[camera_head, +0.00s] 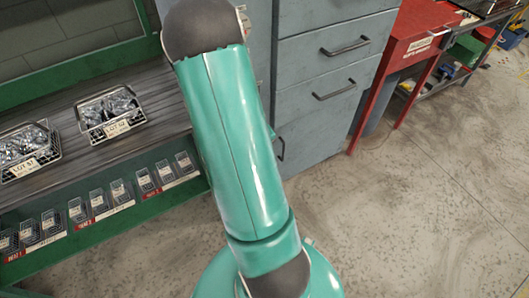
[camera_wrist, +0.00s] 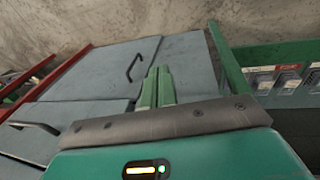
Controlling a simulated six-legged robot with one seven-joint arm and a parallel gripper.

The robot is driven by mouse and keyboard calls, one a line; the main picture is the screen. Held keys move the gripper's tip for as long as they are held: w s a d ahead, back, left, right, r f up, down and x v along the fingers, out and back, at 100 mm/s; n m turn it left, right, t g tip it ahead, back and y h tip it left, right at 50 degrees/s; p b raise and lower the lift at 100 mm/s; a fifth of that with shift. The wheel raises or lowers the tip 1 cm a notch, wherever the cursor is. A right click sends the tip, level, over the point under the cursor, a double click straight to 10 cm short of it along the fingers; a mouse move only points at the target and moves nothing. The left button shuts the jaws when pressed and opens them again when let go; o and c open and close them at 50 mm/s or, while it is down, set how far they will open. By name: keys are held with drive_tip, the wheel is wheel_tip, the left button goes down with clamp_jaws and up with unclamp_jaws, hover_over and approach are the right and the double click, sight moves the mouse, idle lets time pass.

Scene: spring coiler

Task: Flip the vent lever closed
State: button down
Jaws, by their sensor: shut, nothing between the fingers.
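I cannot make out a vent lever for certain in either view. My gripper (camera_wrist: 158,72) shows in the wrist view as two green fingers side by side, shut and empty. It points toward the grey cabinet (camera_wrist: 185,60), and its fingertips appear just right of a dark bar handle (camera_wrist: 133,67) on the cabinet front. I cannot tell how far the fingers are from the cabinet. In the head view my own green arm covers the middle, and the gripper is hidden. The dark handle shows there beside the arm (camera_head: 281,148).
The grey cabinet has drawers with bar handles (camera_head: 333,90). A green-framed bench (camera_head: 60,112) at left holds wire baskets (camera_head: 110,114) and a front row of small labelled bins (camera_head: 98,202). A red stand (camera_head: 408,40) is at upper right. The concrete floor (camera_head: 430,210) at right is clear.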

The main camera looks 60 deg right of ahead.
drive_tip(key=s+a+r, duration=0.4)
drive_tip(key=r, duration=0.4)
drive_tip(key=shift+s+a+r, duration=0.15)
drive_tip(key=shift+a+r, duration=0.05)
drive_tip(key=shift+r, duration=0.15)
idle(0.4)
drive_tip(key=w+a+r+n+t+y, duration=0.1)
drive_tip(key=w+a+r+t, duration=0.1)
drive_tip(key=w+a+r, duration=0.45)
drive_tip(key=w+a+r+n+t+y, duration=0.1)
drive_tip(key=w+a+r+n+t, duration=0.15)
drive_tip(key=a+r, duration=0.65)
drive_tip(key=s+a+r+n, duration=0.1)
drive_tip(key=s+a+r, duration=0.1)
drive_tip(key=a+r, duration=0.3)
drive_tip(key=s+a+r+n+t, duration=0.1)
drive_tip(key=a+r, duration=0.3)
drive_tip(key=a, duration=0.6)
drive_tip(key=shift+s+a+r, duration=0.4)
drive_tip(key=shift+s, duration=0.45)
drive_tip(key=shift+d, duration=0.2)
